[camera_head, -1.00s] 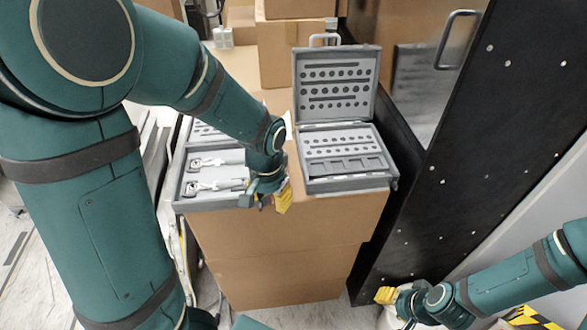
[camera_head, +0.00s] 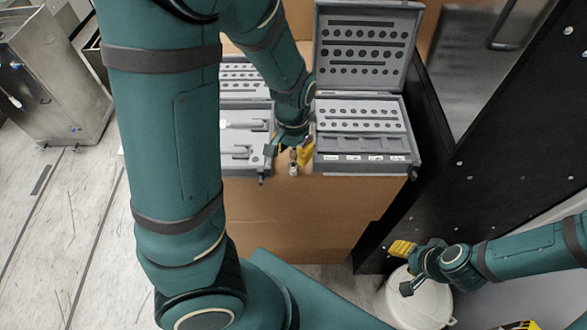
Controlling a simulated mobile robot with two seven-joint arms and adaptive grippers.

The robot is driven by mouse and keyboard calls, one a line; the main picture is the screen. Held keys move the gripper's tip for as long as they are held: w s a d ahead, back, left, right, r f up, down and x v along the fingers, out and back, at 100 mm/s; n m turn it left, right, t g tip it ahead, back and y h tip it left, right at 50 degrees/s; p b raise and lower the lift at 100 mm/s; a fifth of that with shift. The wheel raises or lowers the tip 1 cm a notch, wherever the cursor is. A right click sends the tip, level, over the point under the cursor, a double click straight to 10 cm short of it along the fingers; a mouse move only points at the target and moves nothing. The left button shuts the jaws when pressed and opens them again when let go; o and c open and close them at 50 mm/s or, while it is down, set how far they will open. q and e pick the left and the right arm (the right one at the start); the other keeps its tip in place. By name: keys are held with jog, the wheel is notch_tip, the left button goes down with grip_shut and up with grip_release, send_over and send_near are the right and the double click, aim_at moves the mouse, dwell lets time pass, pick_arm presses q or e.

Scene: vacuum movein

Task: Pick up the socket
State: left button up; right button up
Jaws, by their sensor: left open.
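A small silvery piece that looks like the socket (camera_head: 293,167) stands upright on the cardboard box top, in the gap between two grey tool cases. My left gripper (camera_head: 288,153) is open right above and behind it, with a yellow-padded finger on its right side and the other finger to its left. Whether either finger touches it I cannot tell. My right gripper (camera_head: 403,268) is at the lower right, its yellow finger and dark finger spread apart with nothing between them.
The open grey case (camera_head: 410,150) stands right of the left gripper, its lid raised. The other grey case (camera_head: 236,168), partly behind my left arm, holds tools. The cardboard box (camera_head: 290,220) bears both. A white bucket (camera_head: 420,305) is below my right gripper; a black panel (camera_head: 480,160) stands right.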

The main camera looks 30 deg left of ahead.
aim_at(293, 165)
pick_arm(q)
notch_tip(293, 165, down, 6)
jog(key=shift+s+d+r+b, duration=0.1)
jog(key=shift+s+d+b, duration=0.05)
jog(key=shift+b, duration=0.7)
grip_shut()
